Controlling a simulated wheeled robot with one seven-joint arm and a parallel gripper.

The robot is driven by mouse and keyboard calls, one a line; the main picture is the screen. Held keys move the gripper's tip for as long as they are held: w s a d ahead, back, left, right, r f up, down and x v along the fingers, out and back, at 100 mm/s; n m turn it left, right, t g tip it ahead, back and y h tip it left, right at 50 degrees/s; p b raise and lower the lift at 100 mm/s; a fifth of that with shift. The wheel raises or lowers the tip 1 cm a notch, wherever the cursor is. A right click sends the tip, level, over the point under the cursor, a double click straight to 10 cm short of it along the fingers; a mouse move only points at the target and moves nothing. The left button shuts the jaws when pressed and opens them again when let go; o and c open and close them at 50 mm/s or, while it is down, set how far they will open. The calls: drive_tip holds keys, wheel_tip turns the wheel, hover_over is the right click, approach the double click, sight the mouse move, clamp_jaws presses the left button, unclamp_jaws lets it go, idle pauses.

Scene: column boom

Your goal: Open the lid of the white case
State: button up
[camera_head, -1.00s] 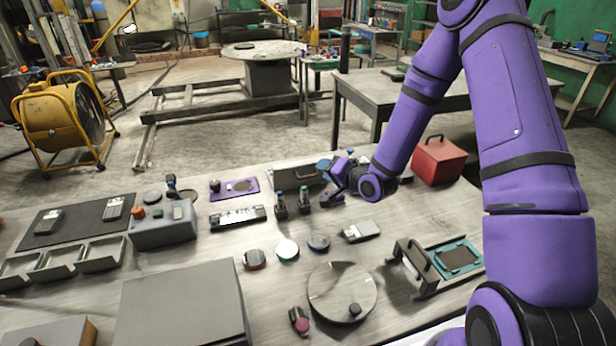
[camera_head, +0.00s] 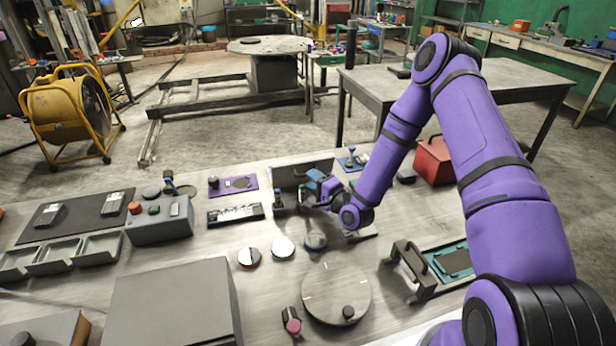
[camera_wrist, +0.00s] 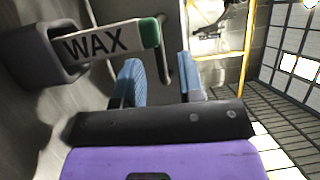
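No clearly white case shows. A grey case (camera_head: 290,172) with a dark handle stands at the back of the bench in the head view. Its grey face (camera_wrist: 110,12) fills the upper left of the wrist view, with the handle (camera_wrist: 165,55) on it. My gripper (camera_head: 316,184) is in front of the case's right part. In the wrist view, my gripper's blue fingers (camera_wrist: 158,64) are apart, and the handle lies ahead, roughly between them. Whether they touch it I cannot tell. No lid gap is visible.
A white, green-ended stick marked WAX (camera_wrist: 105,40) in a grey holder stands close to my fingers. A round disc (camera_head: 325,285) and large grey box (camera_head: 170,310) lie nearer.

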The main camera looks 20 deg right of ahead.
sight(303, 166)
drive_tip(key=shift+x, duration=1.45)
drive_tip(key=shift+c, duration=0.2)
clamp_jaws()
drive_tip(key=shift+w+r+g, duration=0.35)
drive_tip(key=shift+r+g, duration=0.05)
drive_tip(key=shift+w+r, duration=0.4)
drive_tip(key=shift+w, duration=0.15)
drive_tip(key=shift+o, duration=0.2)
unclamp_jaws()
